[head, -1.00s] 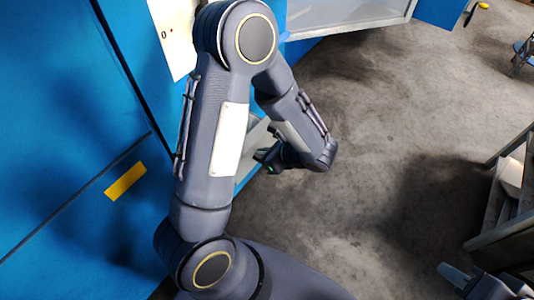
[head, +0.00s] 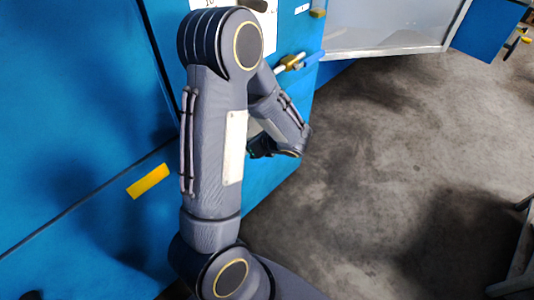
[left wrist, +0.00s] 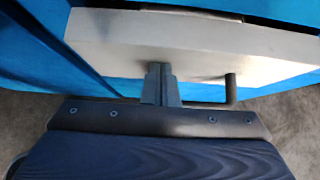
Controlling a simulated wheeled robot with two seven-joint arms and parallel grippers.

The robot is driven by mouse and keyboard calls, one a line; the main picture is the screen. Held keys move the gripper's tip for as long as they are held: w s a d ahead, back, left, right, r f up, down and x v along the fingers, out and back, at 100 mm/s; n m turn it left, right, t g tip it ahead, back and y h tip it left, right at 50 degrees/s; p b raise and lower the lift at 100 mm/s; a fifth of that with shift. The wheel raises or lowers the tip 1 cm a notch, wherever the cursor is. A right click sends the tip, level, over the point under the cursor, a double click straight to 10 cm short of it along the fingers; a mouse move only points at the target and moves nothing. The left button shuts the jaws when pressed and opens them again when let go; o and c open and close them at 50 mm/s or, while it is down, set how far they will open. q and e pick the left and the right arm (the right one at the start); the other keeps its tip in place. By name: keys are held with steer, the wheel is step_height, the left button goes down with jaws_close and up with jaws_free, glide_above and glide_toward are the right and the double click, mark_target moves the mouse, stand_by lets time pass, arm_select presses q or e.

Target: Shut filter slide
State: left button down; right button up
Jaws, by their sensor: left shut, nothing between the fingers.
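The filter slide (left wrist: 200,45) is a pale grey metal box front that stands out from the blue machine in the left wrist view. A dark bent handle (left wrist: 231,88) hangs at its lower right. My left gripper (left wrist: 160,72) is shut and empty, its fingertips against or just before the slide's face, left of the handle; I cannot tell if they touch. In the head view my left arm covers most of the slide, and the left gripper (head: 260,149) is mostly hidden behind the forearm. A dark piece at the bottom right corner seems to be my right gripper (head: 512,290), mostly cut off.
The blue machine wall (head: 80,110) fills the left, with a yellow label (head: 148,181). A grey-framed tray or panel (head: 390,25) is at the top. The concrete floor (head: 390,140) is clear to the right.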

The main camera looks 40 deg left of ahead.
arm_select(q)
steer(key=a, duration=0.4)
steer(key=shift+w, duration=0.15)
steer(key=shift+a+r, duration=0.1)
steer(key=shift+a, duration=0.05)
arm_select(e)
steer(key=shift+d+f, duration=0.15)
steer(key=shift+f, duration=0.05)
arm_select(q)
steer(key=shift+a+r, duration=0.1)
steer(key=shift+a, duration=0.05)
